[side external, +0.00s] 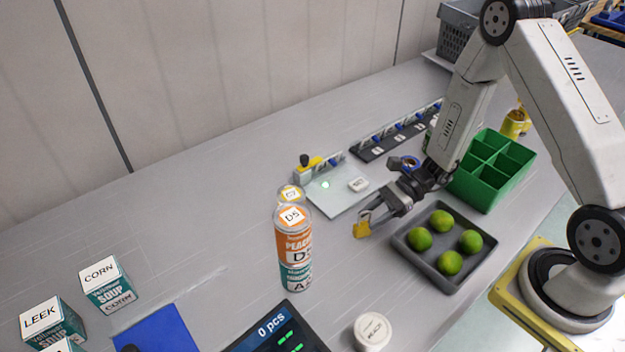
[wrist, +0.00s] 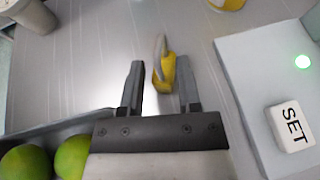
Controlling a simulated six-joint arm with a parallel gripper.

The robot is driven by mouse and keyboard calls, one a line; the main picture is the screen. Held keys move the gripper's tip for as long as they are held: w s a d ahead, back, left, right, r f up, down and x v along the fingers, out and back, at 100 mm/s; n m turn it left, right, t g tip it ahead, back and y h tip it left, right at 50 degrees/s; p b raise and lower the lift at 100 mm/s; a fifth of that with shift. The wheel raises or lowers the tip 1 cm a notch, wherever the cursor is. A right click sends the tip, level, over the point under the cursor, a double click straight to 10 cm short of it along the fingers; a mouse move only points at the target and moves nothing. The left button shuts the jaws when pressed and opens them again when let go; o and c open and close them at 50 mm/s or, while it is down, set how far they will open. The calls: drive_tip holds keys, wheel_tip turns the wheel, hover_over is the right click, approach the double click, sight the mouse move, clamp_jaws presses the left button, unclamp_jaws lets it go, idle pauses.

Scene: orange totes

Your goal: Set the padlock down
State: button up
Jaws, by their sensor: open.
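The padlock (side external: 361,228) has a yellow body and a grey shackle. It is at the fingertips of my gripper (side external: 372,215), low over the grey table, left of the dark tray. In the wrist view the padlock (wrist: 167,72) sits between the two dark fingertips of my gripper (wrist: 158,82), with visible gaps on both sides. The fingers are apart and do not appear to grip it. The padlock appears to be on the table, though its underside is hidden.
The dark tray (side external: 405,247) holds several limes. A pale plate (side external: 335,202) with a SET button (wrist: 290,127) and a green light lies behind. Stacked cans (side external: 293,250) stand to the left, a white-lidded jar (side external: 373,331) in front, and a green divided bin (side external: 487,190) behind right.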

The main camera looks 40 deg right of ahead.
drive_tip(key=shift+r, duration=0.1)
drive_tip(key=shift+d+r, duration=0.25)
drive_tip(key=shift+d, duration=0.15)
drive_tip(key=v, duration=1.1)
drive_tip(key=shift+s, duration=0.1)
drive_tip(key=s+a+n+g+h, duration=0.1)
drive_tip(key=n+h, duration=0.1)
drive_tip(key=n, duration=0.1)
drive_tip(key=s+a+r+n+g+h, duration=0.1)
drive_tip(key=s+a+n+g+h, duration=0.1)
drive_tip(key=n+h, duration=0.1)
drive_tip(key=s+a+r+n+g+h, duration=0.1)
drive_tip(key=s+n+h, duration=0.1)
drive_tip(key=n+h, duration=0.1)
drive_tip(key=shift+a+n+g, duration=0.2)
drive_tip(key=shift+n+g, duration=0.1)
drive_tip(key=shift+n, duration=0.5)
drive_tip(key=r+n+t+h, duration=0.1)
drive_tip(key=n, duration=0.2)
drive_tip(key=a+r+n+t+h, duration=0.1)
drive_tip(key=r+n+t+h, duration=0.1)
drive_tip(key=n, duration=0.1)
drive_tip(key=w+a+r+n+t+h, duration=0.1)
drive_tip(key=r+n+h, duration=0.1)
drive_tip(key=n, duration=0.1)
drive_tip(key=shift+a+n+t, duration=0.25)
drive_tip(key=shift+n+t, duration=0.05)
